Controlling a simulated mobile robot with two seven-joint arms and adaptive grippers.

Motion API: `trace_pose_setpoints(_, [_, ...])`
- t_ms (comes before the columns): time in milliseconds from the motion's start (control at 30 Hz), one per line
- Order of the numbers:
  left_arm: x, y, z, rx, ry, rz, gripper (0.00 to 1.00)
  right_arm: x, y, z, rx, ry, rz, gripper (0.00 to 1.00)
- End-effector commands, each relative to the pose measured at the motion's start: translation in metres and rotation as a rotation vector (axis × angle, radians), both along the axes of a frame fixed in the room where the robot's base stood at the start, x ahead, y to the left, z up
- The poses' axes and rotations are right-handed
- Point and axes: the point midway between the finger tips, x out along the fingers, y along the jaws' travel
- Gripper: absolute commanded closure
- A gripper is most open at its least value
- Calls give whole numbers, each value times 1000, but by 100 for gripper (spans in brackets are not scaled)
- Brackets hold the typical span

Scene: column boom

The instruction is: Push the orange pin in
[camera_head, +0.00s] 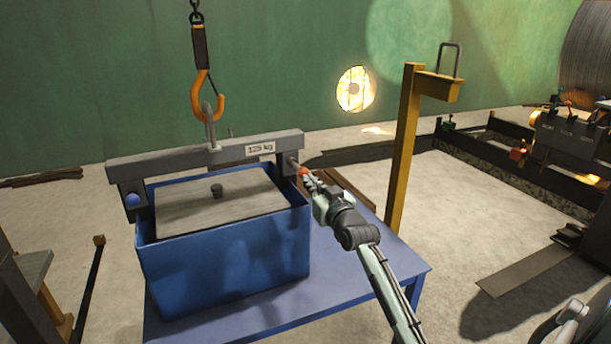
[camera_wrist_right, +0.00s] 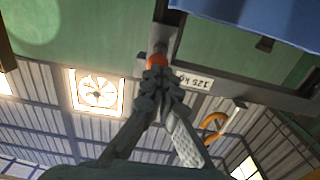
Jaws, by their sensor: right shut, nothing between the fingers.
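The orange pin (camera_head: 303,171) sits at the right end of the grey lifting beam (camera_head: 240,150), beside the blue crate (camera_head: 225,262). In the right wrist view the orange pin head (camera_wrist_right: 156,60) shows just beyond my fingertips. My right gripper (camera_head: 311,181) is shut and empty, its tips at the pin head; it also shows in the right wrist view (camera_wrist_right: 156,80). The tips look to be touching the pin or very close; I cannot tell which. The pin's shaft is mostly hidden. My left gripper is not in view.
An orange hook (camera_head: 208,98) holds the beam from above. The crate has a grey lid (camera_head: 220,205) and stands on a blue table (camera_head: 405,262). A yellow post (camera_head: 405,140) rises behind my right arm. Floor to the right is partly clear.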

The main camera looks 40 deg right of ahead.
Motion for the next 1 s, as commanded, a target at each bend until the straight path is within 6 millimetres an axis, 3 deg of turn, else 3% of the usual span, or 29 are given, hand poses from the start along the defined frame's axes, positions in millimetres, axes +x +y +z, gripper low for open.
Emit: trace_pose_setpoints(1000, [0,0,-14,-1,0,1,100,50,-12,0,-1,-1,-1,100])
